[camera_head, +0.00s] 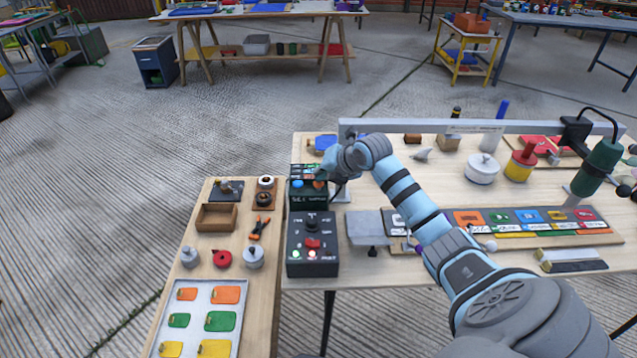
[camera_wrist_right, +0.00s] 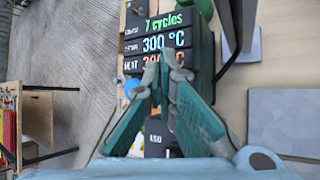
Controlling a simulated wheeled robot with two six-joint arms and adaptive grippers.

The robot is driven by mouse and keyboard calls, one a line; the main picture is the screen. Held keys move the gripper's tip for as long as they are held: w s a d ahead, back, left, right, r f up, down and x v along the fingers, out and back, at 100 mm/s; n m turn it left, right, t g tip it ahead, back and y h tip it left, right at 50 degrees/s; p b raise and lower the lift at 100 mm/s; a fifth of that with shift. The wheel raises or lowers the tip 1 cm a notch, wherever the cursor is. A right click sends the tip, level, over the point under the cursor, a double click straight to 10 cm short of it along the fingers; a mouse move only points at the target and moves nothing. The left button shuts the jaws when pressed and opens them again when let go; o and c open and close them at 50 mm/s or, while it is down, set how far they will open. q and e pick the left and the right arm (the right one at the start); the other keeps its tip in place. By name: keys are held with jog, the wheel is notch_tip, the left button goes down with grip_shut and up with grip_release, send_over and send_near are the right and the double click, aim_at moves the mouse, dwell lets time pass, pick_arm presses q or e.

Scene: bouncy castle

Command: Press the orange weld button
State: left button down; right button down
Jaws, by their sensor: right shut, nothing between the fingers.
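The dark green control box (camera_head: 306,198) stands at the left end of the long wooden table, with a display on top and a blue button (camera_head: 297,183) and the orange weld button (camera_head: 318,184) on its front part. My right gripper (camera_head: 326,166) is over the box, just behind the orange button in the head view. In the right wrist view my right gripper (camera_wrist_right: 160,70) is shut and empty, its tips over the lowest display line. The blue button (camera_wrist_right: 131,87) shows left of the fingers; the orange button is mostly or fully hidden behind them. I cannot tell whether they touch it. My left gripper is not in view.
A second black box (camera_head: 312,258) with a red button and small lights stands in front of the control box. A grey plate (camera_head: 367,228) lies to the right. A grey rail (camera_head: 480,126) crosses behind. A side bench (camera_head: 205,262) with loose parts adjoins at left.

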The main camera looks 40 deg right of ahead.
jog(key=shift+f+b, duration=0.3)
jog(key=shift+f, duration=0.35)
dwell(0.4)
jog(key=shift+r+p, duration=1.25)
jog(key=shift+p, duration=0.05)
jog(key=shift+r, duration=0.1)
notch_tip(320, 180, up, 5)
jog(key=p, duration=0.5)
dwell(0.4)
